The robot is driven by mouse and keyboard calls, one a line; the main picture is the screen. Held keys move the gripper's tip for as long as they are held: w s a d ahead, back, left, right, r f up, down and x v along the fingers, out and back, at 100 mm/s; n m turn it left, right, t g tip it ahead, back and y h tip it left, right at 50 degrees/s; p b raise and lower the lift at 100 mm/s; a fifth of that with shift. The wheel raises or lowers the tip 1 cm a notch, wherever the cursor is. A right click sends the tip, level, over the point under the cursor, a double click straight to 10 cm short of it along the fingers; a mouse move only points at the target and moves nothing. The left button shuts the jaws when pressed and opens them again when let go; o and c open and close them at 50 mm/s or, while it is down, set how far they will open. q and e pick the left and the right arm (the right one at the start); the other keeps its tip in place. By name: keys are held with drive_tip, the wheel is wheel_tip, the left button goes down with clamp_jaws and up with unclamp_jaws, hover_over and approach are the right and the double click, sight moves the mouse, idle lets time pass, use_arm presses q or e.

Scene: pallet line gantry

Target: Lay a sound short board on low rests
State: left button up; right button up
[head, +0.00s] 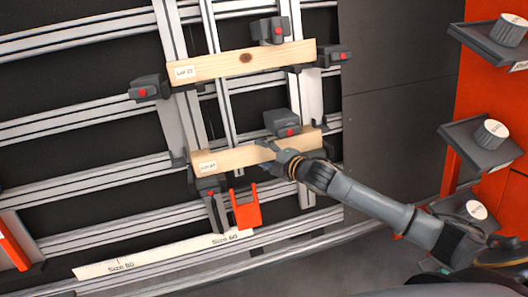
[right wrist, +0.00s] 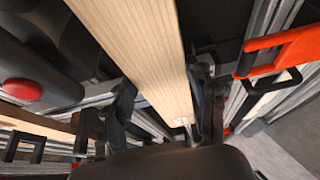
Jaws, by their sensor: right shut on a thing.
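A pale board with a white lot label (head: 250,155) lies across the lower part of the rails in the head view. My right gripper (head: 272,150) is shut on this board towards its right end. In the right wrist view the board (right wrist: 140,45) runs between the two fingers (right wrist: 165,110). A second board, labelled Lot 22 (head: 215,66), lies higher up and has a dark knot near its middle. A dark rest (head: 208,186) shows under the lower board's left end; whether the board touches it, I cannot tell. My left gripper is not in view.
Dark blocks with red buttons (head: 283,122) sit beside both boards. An orange bracket (head: 246,208) stands just below the lower board. A strip marked Size 60 and Size 80 (head: 160,255) lies in front. Grey shelves with knobs (head: 485,143) stand on an orange panel at right.

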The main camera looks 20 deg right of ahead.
drive_tip(key=o, duration=1.4)
drive_tip(key=shift+s, duration=0.15)
drive_tip(key=v, duration=1.2)
